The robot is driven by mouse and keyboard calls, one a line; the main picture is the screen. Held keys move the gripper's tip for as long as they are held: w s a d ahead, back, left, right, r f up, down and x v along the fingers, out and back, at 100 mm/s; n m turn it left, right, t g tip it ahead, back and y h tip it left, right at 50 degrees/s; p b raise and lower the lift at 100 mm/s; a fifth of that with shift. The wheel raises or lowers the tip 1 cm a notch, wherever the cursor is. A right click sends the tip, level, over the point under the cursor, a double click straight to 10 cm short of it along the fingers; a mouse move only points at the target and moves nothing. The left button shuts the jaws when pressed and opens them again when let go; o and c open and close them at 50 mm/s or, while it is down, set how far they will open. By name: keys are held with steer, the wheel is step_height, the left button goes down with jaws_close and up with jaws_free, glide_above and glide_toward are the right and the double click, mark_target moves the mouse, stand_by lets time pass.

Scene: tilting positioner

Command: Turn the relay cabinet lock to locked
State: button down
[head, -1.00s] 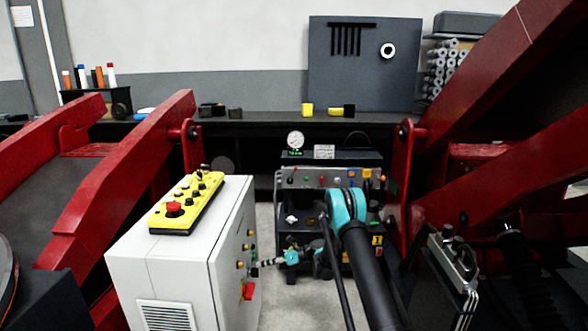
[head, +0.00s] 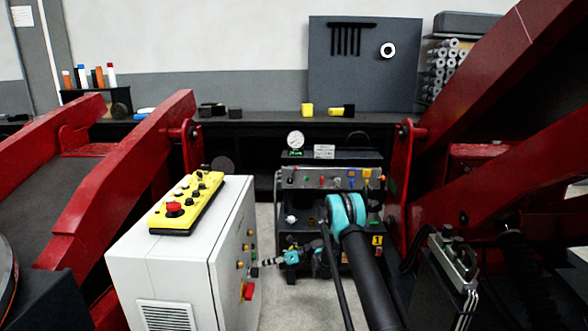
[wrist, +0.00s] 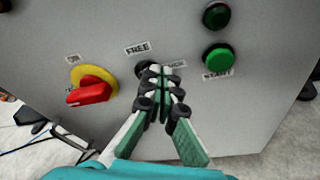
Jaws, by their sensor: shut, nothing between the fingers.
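The relay cabinet (head: 170,265) is a white-grey box at the left in the head view. Its right face carries the controls, and this panel (wrist: 240,110) fills the wrist view. Dark round parts of what looks like the lock (wrist: 146,67) show between a FREE label (wrist: 137,47) and a second label, partly covered, at the right. My fingers hide most of it, so its setting cannot be read. My gripper (wrist: 162,73) is shut, its fingertips together in front of or against the lock; contact cannot be told. In the head view my gripper (head: 268,262) is close to the panel.
A red rotary handle (wrist: 88,93) on a yellow disc is left of my fingers. Green (wrist: 218,58) and darker (wrist: 216,15) round buttons are at the right. A yellow control box (head: 187,203) lies on the cabinet. Red machine arms (head: 130,185) flank the space. Floor shows below the panel.

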stand_by(0.4)
steer(key=shift+w+d+r, duration=0.15)
steer(key=shift+w+r, duration=0.05)
steer(key=shift+w, duration=0.1)
steer(key=v, duration=0.3)
steer(key=f+v, duration=0.1)
steer(key=v, duration=0.1)
steer(key=shift+s+d, duration=0.3)
steer(key=shift+d, duration=0.1)
